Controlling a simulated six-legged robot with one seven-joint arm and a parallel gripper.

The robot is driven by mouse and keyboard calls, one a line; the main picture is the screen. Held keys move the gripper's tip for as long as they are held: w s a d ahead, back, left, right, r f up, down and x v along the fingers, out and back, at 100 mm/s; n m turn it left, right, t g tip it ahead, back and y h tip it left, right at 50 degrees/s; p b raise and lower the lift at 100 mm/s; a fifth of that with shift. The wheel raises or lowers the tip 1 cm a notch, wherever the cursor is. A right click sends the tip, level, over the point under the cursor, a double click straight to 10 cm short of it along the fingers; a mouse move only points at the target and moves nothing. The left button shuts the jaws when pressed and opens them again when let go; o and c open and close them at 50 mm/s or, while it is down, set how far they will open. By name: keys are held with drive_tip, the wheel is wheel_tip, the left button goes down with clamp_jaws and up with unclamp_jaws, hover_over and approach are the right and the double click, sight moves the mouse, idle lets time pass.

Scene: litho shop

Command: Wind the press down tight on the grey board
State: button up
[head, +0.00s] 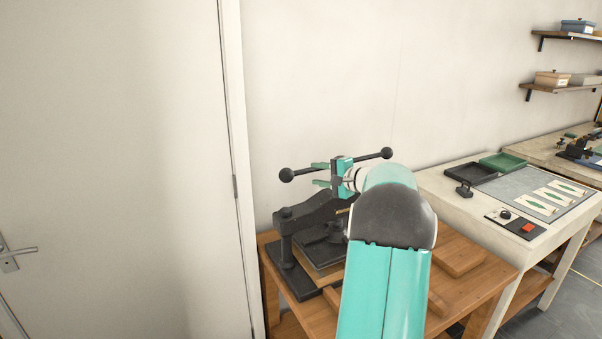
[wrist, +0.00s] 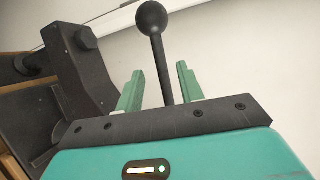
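The black press (head: 312,215) stands on a wooden bench near the door. Its handle is a bar (wrist: 165,80) across the top with a ball at each end, the left ball (head: 287,175) and the right ball (head: 387,153). My gripper (head: 315,174) is at the handle, its green fingers (wrist: 160,82) on either side of the bar. Gaps show on both sides, so it is open and not clamped. One ball (wrist: 151,18) is beyond the fingertips in the wrist view. A tan layer (head: 326,272) shows under the platen. I cannot make out the grey board; my arm hides part of the press.
The wooden bench (head: 480,290) holds a wooden block (head: 458,262) to the right. A pale table (head: 455,205) with trays and cards stands farther right. A white door (head: 110,150) is at the left. The wall is close behind the press.

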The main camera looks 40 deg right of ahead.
sight(304, 172)
drive_tip(key=w, duration=0.2)
drive_tip(key=w+f, duration=0.1)
drive_tip(key=w, duration=0.4)
drive_tip(key=shift+a+f, duration=0.15)
drive_tip(key=shift+a, duration=0.25)
clamp_jaws()
